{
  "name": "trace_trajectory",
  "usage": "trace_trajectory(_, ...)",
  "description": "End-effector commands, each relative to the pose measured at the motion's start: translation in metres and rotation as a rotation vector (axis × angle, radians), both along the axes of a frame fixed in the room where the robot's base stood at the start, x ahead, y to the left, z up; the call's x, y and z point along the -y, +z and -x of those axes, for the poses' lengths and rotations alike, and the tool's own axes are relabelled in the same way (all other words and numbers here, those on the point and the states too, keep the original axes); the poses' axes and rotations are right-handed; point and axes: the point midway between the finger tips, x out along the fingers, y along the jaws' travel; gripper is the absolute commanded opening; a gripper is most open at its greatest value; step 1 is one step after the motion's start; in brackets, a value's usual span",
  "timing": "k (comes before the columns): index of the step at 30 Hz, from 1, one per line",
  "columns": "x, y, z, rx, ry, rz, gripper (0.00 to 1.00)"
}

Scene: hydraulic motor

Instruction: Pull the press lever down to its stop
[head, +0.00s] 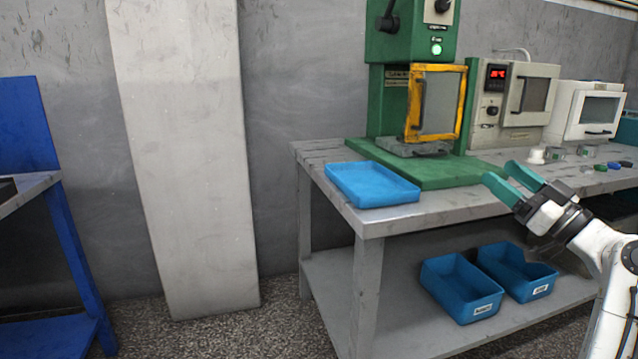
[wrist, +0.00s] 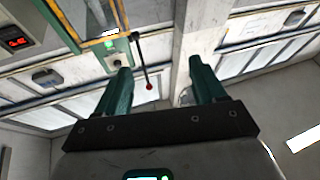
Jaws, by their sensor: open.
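The green press (head: 415,45) stands on the bench, with a yellow-framed guard (head: 437,103) at its front and a lit green button on its head. A black handle (head: 388,18) shows on its left side, near the top edge of the head view. In the wrist view a thin dark lever with a red ball end (wrist: 149,86) shows beyond and between my fingers, apart from them. My gripper (head: 500,172) is open and empty. It is in front of the press's right side, near the bench's front edge; its green fingers also show in the wrist view (wrist: 160,72).
A blue tray (head: 372,184) lies on the bench left of the press. An instrument with a red display (head: 513,95) and a white oven (head: 588,110) stand to the right. Small parts (head: 600,167) lie before them. Two blue bins (head: 460,287) sit on the lower shelf.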

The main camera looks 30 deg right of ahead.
Motion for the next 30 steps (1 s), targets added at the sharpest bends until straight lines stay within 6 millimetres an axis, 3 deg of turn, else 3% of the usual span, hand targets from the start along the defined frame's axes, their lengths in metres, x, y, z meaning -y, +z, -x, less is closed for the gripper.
trace_trajectory(1,-0.019,-0.033,-0.015,-0.082,0.027,-0.028,0.7)
trace_trajectory(7,-0.087,-0.151,-0.043,-0.406,0.1,-0.124,0.7)
trace_trajectory(11,-0.137,-0.227,-0.041,-0.631,0.134,-0.175,0.7)
trace_trajectory(14,-0.176,-0.282,-0.027,-0.811,0.148,-0.206,0.7)
trace_trajectory(17,-0.214,-0.335,-0.003,-0.999,0.15,-0.227,0.7)
trace_trajectory(21,-0.262,-0.399,0.05,-1.27,0.123,-0.235,0.7)
trace_trajectory(24,-0.285,-0.432,0.094,-1.44,0.08,-0.226,0.7)
trace_trajectory(30,-0.308,-0.467,0.171,-1.692,-0.033,-0.18,0.7)
